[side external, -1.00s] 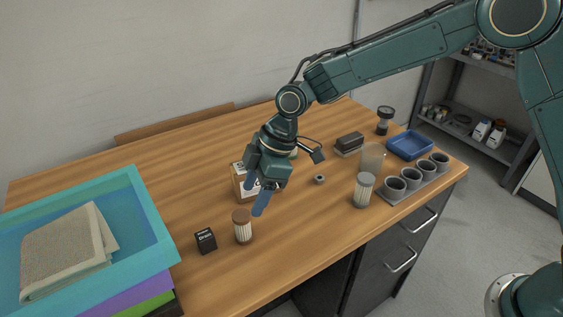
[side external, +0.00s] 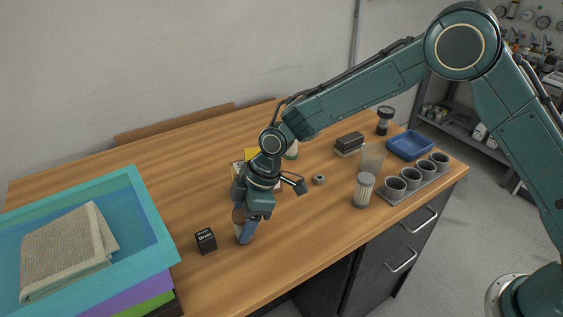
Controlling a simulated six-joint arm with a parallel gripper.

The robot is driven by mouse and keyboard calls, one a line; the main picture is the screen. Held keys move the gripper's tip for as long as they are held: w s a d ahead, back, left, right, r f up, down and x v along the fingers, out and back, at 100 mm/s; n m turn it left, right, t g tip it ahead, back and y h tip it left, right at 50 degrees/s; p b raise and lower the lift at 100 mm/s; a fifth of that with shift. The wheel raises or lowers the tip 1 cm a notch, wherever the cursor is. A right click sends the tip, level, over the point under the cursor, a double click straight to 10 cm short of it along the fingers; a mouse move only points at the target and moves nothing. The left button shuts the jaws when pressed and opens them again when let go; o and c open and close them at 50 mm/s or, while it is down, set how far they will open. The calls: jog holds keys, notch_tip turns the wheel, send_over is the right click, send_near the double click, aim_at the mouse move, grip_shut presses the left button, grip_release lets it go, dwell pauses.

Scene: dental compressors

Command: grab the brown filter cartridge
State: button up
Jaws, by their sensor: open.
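The brown filter cartridge (side external: 237,216), with a brown cap and pale pleated side, stands upright on the wooden table near its front edge. My gripper (side external: 243,228) is open and pointed down at the cartridge. One blue finger covers much of the cartridge's right side in this view. The other finger is mostly hidden. I cannot tell whether the fingers touch the cartridge.
A small black box (side external: 205,241) stands close on the left. A teal bin (side external: 150,215) with a folded towel fills the left. A grey-capped filter (side external: 363,190) and a rack of cups (side external: 414,183) stand right. A carton is partly hidden behind my gripper.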

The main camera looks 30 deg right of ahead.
jog(key=shift+x, duration=1.25)
jog(key=c, duration=1.1)
jog(key=shift+o, duration=0.2)
jog(key=shift+r, duration=0.15)
notch_tip(320, 180, up, 20)
